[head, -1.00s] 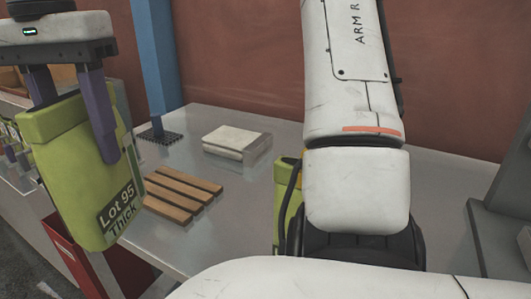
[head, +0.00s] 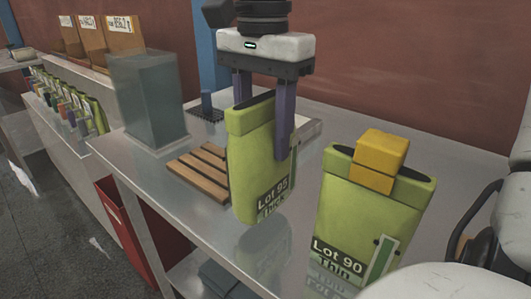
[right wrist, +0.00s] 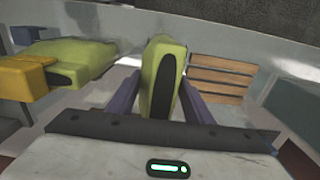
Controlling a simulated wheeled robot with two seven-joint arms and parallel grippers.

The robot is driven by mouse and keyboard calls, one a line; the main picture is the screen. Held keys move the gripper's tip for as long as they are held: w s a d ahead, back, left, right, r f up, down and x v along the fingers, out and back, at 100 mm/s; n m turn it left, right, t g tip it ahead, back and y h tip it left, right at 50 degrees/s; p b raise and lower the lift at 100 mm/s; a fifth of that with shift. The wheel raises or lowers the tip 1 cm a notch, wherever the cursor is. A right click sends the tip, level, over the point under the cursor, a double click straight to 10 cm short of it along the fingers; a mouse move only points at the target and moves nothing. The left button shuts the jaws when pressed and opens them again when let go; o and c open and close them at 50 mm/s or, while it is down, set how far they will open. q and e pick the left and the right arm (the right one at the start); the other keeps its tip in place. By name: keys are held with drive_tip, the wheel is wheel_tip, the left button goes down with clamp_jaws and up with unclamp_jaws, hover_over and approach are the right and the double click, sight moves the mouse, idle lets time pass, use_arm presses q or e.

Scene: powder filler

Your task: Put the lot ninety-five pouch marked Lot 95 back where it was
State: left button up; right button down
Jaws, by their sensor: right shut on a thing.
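The green Lot 95 pouch (head: 252,160), labelled "Lot 95 Thick", hangs upright between the purple fingers of my right gripper (head: 262,125). The gripper is shut on its upper part from above. The pouch appears slightly above the shiny table, right of and partly in front of the wooden slats (head: 200,172). In the right wrist view the pouch (right wrist: 163,80) sits between the fingers, with the slats (right wrist: 220,78) to its right. My left gripper is not in view.
A green Lot 90 Thin pouch (head: 370,210) with a yellow clip (head: 378,160) stands close to the right of the held pouch. A clear grey box (head: 148,95) stands behind left. Several small pouches (head: 70,105) line a lower shelf. A red bin (head: 130,235) is below the table edge.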

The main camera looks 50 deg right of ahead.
sight(263, 97)
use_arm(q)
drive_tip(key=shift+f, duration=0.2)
use_arm(e)
drive_tip(key=shift+f, duration=1.65)
use_arm(q)
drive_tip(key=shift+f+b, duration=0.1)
drive_tip(key=shift+b, duration=0.2)
use_arm(e)
drive_tip(key=shift+f, duration=0.15)
drive_tip(key=c, duration=0.9)
unclamp_jaws()
drive_tip(key=shift+r, duration=0.4)
wheel_tip(263, 97, up, 11)
drive_tip(key=shift+f+p, duration=0.15)
drive_tip(key=shift+p, duration=1)
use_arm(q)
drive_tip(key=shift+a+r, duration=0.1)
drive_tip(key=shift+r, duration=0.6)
use_arm(e)
drive_tip(key=shift+r, duration=0.4)
